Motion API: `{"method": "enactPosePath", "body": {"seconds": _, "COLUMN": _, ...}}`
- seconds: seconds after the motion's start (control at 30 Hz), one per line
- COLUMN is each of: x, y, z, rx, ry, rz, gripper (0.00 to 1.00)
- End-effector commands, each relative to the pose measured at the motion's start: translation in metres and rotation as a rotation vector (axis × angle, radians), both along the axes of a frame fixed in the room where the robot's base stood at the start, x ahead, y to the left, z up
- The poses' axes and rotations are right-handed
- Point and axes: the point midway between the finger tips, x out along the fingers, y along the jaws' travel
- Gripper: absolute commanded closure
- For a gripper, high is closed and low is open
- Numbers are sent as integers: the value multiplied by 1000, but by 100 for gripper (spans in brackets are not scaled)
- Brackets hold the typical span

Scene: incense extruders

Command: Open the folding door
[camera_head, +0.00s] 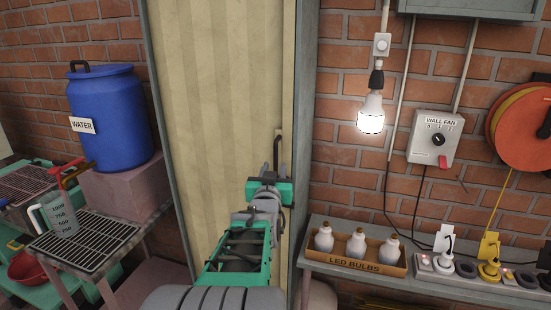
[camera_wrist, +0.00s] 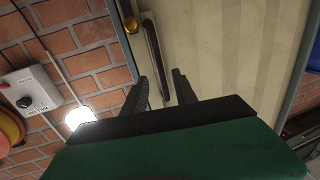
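The folding door (camera_head: 225,110) is a cream, vertically striped panel that fills its grey-green frame and looks closed. Its slim vertical handle (camera_head: 279,135) is near the right edge; it also shows in the wrist view (camera_wrist: 154,52) as a dark bar on a pale plate. My gripper (camera_head: 271,166) is at the door's right side, by the lower part of the handle. In the wrist view its two dark fingers (camera_wrist: 161,84) are apart, with the handle's lower end between them in the picture. I cannot tell whether they touch it.
Right of the frame, a shelf carries a box of LED bulbs (camera_head: 352,261) and a power strip (camera_head: 480,274). A lit bulb (camera_head: 371,115) hangs above, beside a wall fan switch (camera_head: 436,138). A blue water barrel (camera_head: 112,120) and a grill table (camera_head: 85,242) stand left.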

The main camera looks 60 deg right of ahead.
Motion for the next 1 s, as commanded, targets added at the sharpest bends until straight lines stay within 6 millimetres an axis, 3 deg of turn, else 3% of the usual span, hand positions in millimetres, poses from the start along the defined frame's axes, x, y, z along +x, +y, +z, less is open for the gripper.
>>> {"method": "enactPosePath", "body": {"seconds": 0.23, "x": 16, "y": -41, "z": 2, "rx": 3, "ry": 0, "rz": 2, "gripper": 66}}
{"method": "enactPosePath", "body": {"seconds": 0.57, "x": 19, "y": -50, "z": 0, "rx": 1, "ry": 0, "rz": 2, "gripper": 66}}
{"method": "enactPosePath", "body": {"seconds": 1.0, "x": 19, "y": -50, "z": 0, "rx": 2, "ry": 1, "rz": 2, "gripper": 100}}
